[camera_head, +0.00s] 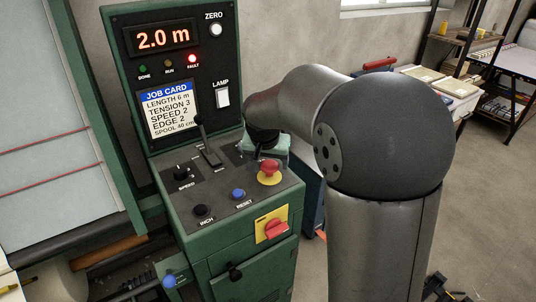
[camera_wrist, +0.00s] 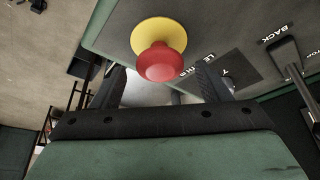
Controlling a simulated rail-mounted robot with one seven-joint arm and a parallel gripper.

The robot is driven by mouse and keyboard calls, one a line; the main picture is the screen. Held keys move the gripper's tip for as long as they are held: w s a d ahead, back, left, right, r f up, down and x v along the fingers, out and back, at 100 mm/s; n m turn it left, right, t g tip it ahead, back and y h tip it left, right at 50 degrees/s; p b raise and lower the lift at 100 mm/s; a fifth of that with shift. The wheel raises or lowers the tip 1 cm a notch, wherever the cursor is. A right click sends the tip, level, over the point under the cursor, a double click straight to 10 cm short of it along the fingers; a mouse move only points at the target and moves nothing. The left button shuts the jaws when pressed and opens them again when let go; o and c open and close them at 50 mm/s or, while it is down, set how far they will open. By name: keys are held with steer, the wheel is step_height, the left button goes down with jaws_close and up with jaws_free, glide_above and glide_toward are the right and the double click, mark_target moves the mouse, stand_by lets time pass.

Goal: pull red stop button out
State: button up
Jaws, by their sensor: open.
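The red stop button (camera_head: 269,167) sits on a yellow round base at the right side of the green console's sloped top. In the wrist view the red mushroom head (camera_wrist: 162,63) stands out from its yellow disc, ahead of the gripper's middle. My gripper (camera_head: 266,152) is just behind the button in the head view, partly hidden by my arm. In the wrist view my gripper (camera_wrist: 160,78) is open, with one finger on each side of the button's line. Gaps show between the head and both fingers, so it is not held.
A black lever (camera_head: 205,145) stands left of the gripper. The speed knob (camera_head: 181,170), inch button (camera_head: 202,211) and blue reset button (camera_head: 238,194) share the top. A red switch (camera_head: 276,228) on a yellow plate is on the front. The display (camera_head: 163,38) reads 2.0 m; the fault light (camera_head: 193,58) glows red.

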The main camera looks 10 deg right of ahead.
steer(key=v, duration=1.7)
steer(key=shift+r+b, duration=0.25)
steer(key=shift+b, duration=0.2)
steer(key=s+d+f+n+g+y, duration=0.2)
steer(key=s+f+n, duration=0.3)
steer(key=s+f, duration=1.6)
steer(key=s+g, duration=0.1)
steer(key=s, duration=0.1)
steer(key=shift+s+d+g, duration=0.25)
steer(key=shift+s+g, duration=0.05)
steer(key=shift+g, duration=0.1)
